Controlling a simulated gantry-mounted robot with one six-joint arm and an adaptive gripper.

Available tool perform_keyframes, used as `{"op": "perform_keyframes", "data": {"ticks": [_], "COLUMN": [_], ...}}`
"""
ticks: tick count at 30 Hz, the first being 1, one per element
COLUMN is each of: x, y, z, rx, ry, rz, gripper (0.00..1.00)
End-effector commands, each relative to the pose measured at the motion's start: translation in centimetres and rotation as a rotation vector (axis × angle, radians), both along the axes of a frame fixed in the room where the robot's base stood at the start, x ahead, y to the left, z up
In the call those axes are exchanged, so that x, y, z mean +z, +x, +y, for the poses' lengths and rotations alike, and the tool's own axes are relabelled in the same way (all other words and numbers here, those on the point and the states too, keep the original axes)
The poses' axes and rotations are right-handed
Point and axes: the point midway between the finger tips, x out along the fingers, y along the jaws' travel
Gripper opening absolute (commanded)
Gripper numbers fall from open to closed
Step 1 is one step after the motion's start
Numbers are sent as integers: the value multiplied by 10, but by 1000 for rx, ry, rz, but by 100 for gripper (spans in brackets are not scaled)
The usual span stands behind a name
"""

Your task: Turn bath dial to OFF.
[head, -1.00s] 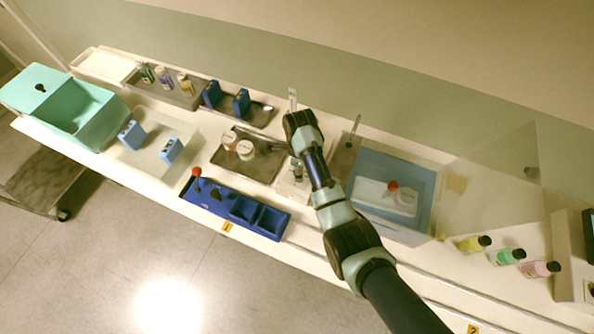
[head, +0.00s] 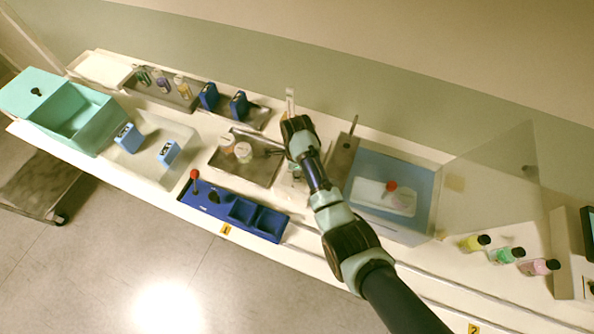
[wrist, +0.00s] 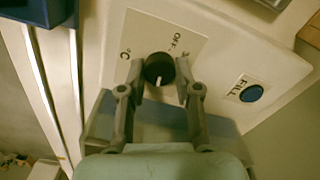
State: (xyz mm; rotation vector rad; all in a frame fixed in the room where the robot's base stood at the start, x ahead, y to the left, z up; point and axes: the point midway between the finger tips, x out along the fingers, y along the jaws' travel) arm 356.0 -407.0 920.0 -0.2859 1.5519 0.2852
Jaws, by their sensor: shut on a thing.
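The bath dial (wrist: 158,69) is a round dark knob on a pale panel, with a light pointer mark that faces down in the wrist view. The word OFF (wrist: 175,42) is printed above it to the right, and a °C mark (wrist: 126,54) is at its upper left. My gripper (wrist: 159,84) has one finger on each side of the dial and is shut on it. In the head view my arm hides the dial and the fingertips. The blue-lined bath (head: 429,211) is just right of my wrist.
A blue FILL button (wrist: 251,93) is right of the dial. A dark blue rack (head: 222,209) and a metal tray (head: 232,173) lie left of my arm. Colored bottles (head: 505,255) stand to the right. A clear panel (head: 495,180) rises beside the bath.

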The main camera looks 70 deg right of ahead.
Motion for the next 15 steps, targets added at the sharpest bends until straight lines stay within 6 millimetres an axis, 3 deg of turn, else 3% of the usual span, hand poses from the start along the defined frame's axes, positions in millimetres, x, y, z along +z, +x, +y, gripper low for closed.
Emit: {"op": "perform_keyframes", "data": {"ticks": [15], "x": [4], "y": [0], "z": [0], "rx": [326], "ry": [1], "rz": [0], "gripper": [0]}}
